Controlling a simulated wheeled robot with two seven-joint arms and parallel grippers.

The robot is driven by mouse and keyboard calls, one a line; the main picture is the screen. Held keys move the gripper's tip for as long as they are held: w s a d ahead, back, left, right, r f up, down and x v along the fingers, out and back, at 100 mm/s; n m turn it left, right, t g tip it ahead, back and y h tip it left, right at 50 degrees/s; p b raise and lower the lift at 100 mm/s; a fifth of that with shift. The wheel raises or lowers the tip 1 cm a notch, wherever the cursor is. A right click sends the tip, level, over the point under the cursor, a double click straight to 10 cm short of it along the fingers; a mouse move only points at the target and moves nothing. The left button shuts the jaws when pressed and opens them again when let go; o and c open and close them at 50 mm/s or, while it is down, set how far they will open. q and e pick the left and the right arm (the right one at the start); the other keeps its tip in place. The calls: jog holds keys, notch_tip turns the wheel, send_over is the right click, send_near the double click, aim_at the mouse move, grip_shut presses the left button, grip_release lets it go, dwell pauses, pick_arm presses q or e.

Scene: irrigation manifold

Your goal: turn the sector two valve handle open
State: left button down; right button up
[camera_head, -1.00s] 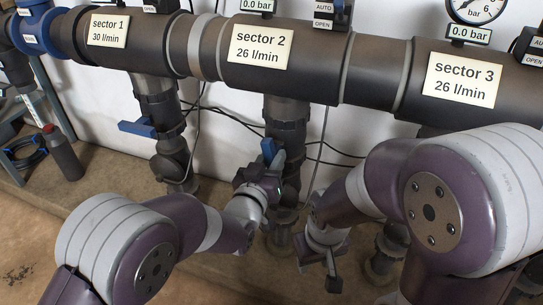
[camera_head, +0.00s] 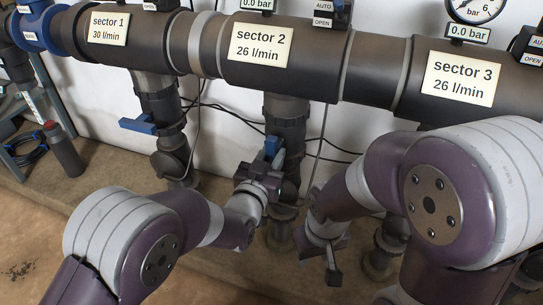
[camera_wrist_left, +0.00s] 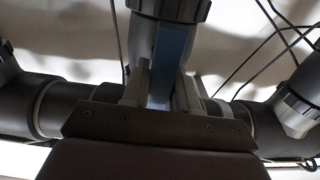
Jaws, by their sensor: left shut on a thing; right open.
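The sector two valve is on the vertical pipe (camera_head: 287,125) below the "sector 2" label (camera_head: 261,44). Its blue handle (camera_head: 272,146) shows just above my left gripper (camera_head: 269,162), roughly in line with the pipe. In the left wrist view the blue handle (camera_wrist_left: 172,55) stands between the two fingers of my left gripper (camera_wrist_left: 160,88), which is shut on it. The gripper hides the handle's lower part and much of the valve body. My right gripper (camera_head: 333,272) is open and empty, low and to the right of the sector two pipe.
The sector one valve's blue handle (camera_head: 138,125) points left, across its pipe. A dark bottle with a red cap (camera_head: 64,150) stands at the left. The large horizontal pipe (camera_head: 375,70) runs above both grippers. Thin cables (camera_head: 221,109) hang along the wall.

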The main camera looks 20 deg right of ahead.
pick_arm(q)
jog(key=c, duration=1)
grip_release()
jog(key=shift+o, duration=0.2)
jog(key=shift+s+a, duration=0.1)
jog(key=shift+s, duration=0.1)
jog(key=p+v, duration=0.4)
jog(key=v, duration=0.8)
jog(key=shift+p, duration=0.35)
jog(key=shift+s+a, duration=0.1)
